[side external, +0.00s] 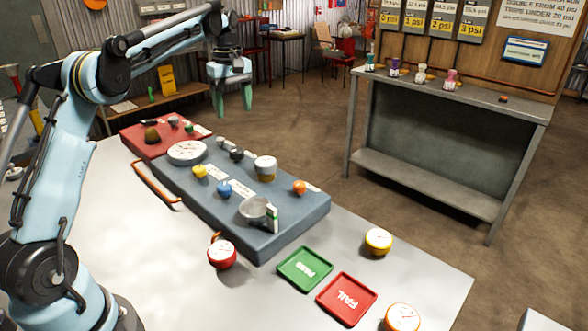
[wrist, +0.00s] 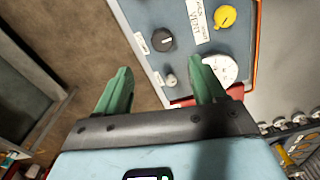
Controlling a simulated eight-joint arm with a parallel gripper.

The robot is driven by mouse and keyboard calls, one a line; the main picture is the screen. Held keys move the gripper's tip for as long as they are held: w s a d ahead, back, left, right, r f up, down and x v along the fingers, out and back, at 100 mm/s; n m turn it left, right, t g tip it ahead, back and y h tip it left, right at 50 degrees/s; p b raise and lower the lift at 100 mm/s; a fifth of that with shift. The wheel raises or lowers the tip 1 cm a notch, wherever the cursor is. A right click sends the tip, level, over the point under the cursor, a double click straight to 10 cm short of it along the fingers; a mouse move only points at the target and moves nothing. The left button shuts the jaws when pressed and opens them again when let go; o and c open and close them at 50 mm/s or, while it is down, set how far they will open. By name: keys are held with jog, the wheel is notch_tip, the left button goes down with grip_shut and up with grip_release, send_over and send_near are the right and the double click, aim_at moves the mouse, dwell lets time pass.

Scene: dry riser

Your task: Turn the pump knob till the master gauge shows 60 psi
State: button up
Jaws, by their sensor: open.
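My gripper (side external: 232,108) is open and empty, with its green fingers pointing down above the far side of the blue panel (side external: 290,222). In the wrist view my gripper (wrist: 158,70) has its fingers spread apart. The large white dial (side external: 187,152), likely the master gauge, lies at the panel's far left end; the right finger partly covers it in the wrist view (wrist: 228,72). Its reading is too small to tell. A black knob (side external: 237,155), a yellow knob (side external: 199,171) and a blue knob (side external: 224,188) stand on the panel. I cannot tell which is the pump knob.
A red panel (side external: 150,142) adjoins behind. A white-faced gauge (side external: 265,165), orange knob (side external: 299,187) and silver round part (side external: 253,207) rise from the blue panel. Green (side external: 290,278) and red (side external: 334,311) trays and loose gauges sit in front. Air around my gripper is clear.

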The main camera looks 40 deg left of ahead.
aim_at(236, 150)
jog(key=f, duration=1.2)
jog(key=shift+a+f, duration=0.3)
jog(key=shift+a, duration=0.05)
jog(key=c, duration=1.1)
jog(key=shift+o, duration=0.2)
